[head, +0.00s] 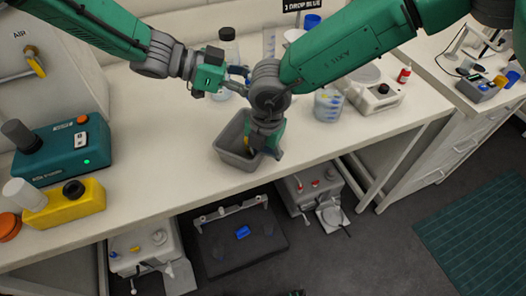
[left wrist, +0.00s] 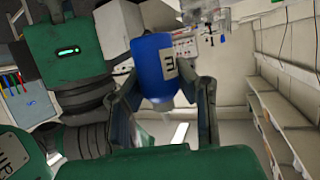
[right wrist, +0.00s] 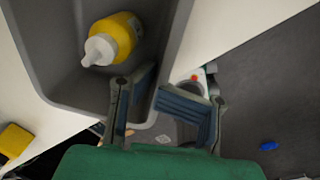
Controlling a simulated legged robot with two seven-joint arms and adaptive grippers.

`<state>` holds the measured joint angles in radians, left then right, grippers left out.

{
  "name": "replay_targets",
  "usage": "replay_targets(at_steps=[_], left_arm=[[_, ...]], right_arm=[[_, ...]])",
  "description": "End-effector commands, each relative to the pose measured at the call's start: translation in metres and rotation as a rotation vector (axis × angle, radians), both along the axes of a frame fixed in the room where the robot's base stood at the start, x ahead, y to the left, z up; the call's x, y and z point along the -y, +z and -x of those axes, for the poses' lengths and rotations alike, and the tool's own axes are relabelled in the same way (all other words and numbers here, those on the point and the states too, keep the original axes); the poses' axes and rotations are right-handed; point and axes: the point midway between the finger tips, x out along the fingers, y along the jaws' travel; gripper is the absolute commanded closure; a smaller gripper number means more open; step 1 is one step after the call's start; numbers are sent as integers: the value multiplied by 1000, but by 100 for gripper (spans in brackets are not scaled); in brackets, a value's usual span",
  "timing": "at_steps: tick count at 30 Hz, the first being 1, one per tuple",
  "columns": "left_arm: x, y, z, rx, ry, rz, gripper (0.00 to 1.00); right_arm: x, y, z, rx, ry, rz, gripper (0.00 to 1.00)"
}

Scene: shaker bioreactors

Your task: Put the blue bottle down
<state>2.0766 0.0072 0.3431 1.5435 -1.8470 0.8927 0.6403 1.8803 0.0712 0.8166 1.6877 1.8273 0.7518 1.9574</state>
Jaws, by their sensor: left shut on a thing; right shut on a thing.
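The blue bottle (left wrist: 153,66) shows in the left wrist view between the fingers of my left gripper (left wrist: 168,88), which is shut on it. The bottle has a pale label and points neck-down in that picture. In the head view my left gripper (head: 238,82) is above the back of the bench, and the arms largely hide the bottle. My right gripper (head: 262,150) is at the right end of a grey bin (head: 228,157). In the right wrist view its fingers (right wrist: 165,95) are shut on the bin's wall. A yellow bottle (right wrist: 120,37) lies in the bin.
A sign reading "3 DROP BLUE" (head: 305,5) stands at the back. A clear beaker (head: 328,104) and a white device (head: 375,97) are right of the bin. Teal (head: 62,148) and yellow (head: 65,205) devices stand at the left. The bench front left of the bin is clear.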

Motion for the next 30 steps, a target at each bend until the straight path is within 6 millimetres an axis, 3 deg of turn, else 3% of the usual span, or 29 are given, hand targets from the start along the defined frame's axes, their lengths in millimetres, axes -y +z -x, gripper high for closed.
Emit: replay_targets(at_steps=[7, 12, 18, 30], left_arm=[[-1, -5, -7, 4, -27, 2, 100], [-15, -14, -20, 7, -140, 9, 100], [-27, -19, -21, -9, -272, -6, 100], [-29, -78, -21, -17, -299, -8, 100]], right_arm=[[3, -3, 2, -6, 2, 3, 100], [3, -3, 2, -8, 0, 5, 100], [3, -3, 2, -7, -1, 5, 100], [2, -3, 2, -6, 0, 4, 100]])
